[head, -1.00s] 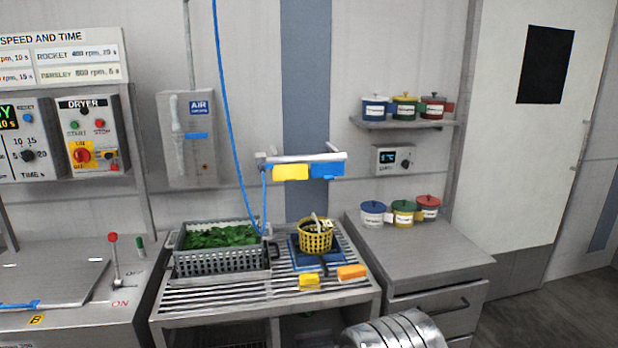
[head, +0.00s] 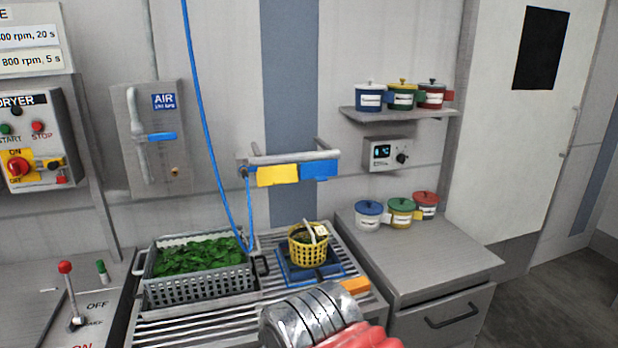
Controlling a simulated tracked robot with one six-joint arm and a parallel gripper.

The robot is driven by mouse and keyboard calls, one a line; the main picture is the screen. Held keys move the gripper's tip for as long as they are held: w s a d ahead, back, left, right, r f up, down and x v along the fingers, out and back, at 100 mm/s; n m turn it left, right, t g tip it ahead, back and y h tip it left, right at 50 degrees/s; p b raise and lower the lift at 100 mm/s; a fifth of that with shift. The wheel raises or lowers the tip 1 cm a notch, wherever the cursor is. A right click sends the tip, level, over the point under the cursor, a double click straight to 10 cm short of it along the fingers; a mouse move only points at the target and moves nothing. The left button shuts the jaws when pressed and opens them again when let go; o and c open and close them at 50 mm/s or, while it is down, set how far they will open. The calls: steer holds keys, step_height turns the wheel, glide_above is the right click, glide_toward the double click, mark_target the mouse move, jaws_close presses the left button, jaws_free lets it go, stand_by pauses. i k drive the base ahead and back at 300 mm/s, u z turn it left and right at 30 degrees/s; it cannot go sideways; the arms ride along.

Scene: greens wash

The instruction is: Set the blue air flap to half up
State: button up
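The blue air flap (head: 161,136) is on the grey AIR panel (head: 160,171) on the back wall, at the left of the head view. It sticks out to the right from a pale upright pipe (head: 139,132) and lies about level. Nothing touches it. A silver ribbed part of my arm with a red piece shows at the bottom middle, well below and to the right of the flap.
A blue hose (head: 202,110) hangs right of the panel. A rail (head: 290,157) with yellow and blue cloths juts from the wall. Below stand a crate of greens (head: 200,290) and a yellow basket (head: 308,254). The dryer box (head: 29,125) is left.

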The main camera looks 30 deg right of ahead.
mark_target(319, 171)
steer(key=z, duration=0.15)
steer(key=i, duration=0.85)
steer(key=z, duration=0.25)
